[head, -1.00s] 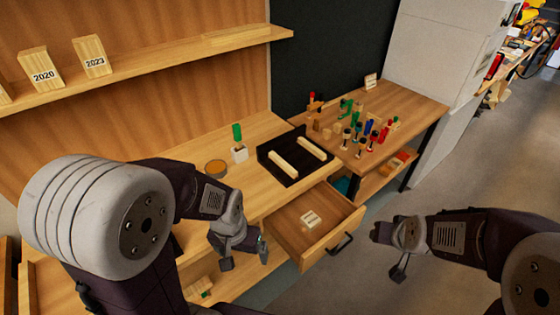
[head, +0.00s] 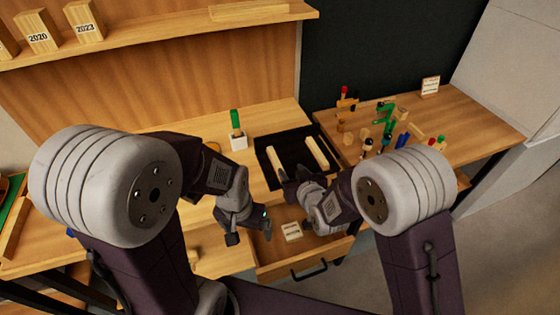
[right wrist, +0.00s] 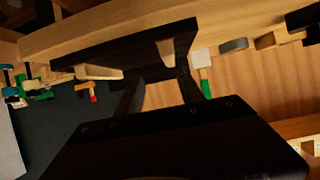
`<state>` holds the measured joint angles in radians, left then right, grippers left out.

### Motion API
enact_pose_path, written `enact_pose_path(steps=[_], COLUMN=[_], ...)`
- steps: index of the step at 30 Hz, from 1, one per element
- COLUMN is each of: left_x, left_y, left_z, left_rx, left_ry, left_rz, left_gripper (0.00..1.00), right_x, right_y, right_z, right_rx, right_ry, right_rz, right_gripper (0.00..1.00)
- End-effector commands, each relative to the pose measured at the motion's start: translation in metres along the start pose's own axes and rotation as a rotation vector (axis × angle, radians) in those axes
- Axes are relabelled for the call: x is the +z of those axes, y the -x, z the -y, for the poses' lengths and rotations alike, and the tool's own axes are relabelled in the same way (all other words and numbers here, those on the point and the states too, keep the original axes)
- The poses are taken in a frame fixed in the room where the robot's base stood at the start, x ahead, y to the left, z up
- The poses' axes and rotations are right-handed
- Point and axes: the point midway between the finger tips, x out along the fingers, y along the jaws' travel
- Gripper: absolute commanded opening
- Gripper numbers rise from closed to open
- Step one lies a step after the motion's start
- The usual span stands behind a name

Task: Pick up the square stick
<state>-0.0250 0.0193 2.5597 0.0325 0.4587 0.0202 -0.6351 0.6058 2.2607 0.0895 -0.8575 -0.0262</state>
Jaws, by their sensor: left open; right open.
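Two pale wooden sticks lie apart in a black tray (head: 268,140) on the bench. The right stick (head: 316,152) is in clear sight. I cannot tell from the head view which one is square. My right gripper (head: 294,202) is open and empty at the tray's front edge. In the right wrist view, its fingers (right wrist: 158,92) are spread, with the tray (right wrist: 140,48) and both sticks (right wrist: 100,72) beyond them.
An open drawer (head: 270,271) with a small pale labelled block (head: 291,231) is below the tray. A green-handled tool stands in a white block (head: 238,142) left of the tray. A side table (head: 480,130) at the right holds several coloured tools.

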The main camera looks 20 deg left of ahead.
Motion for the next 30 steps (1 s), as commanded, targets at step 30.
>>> enact_pose_path(steps=[30], left_x=[-0.001], left_y=[0.011], left_z=[0.000], left_rx=[0.000], left_ry=[0.000], left_rz=[0.000], left_gripper=[0.94], right_x=[0.001], right_y=[-0.091], right_z=[0.016], right_rx=[-0.031], right_ry=[0.016], right_rz=[0.012], right_gripper=[0.45])
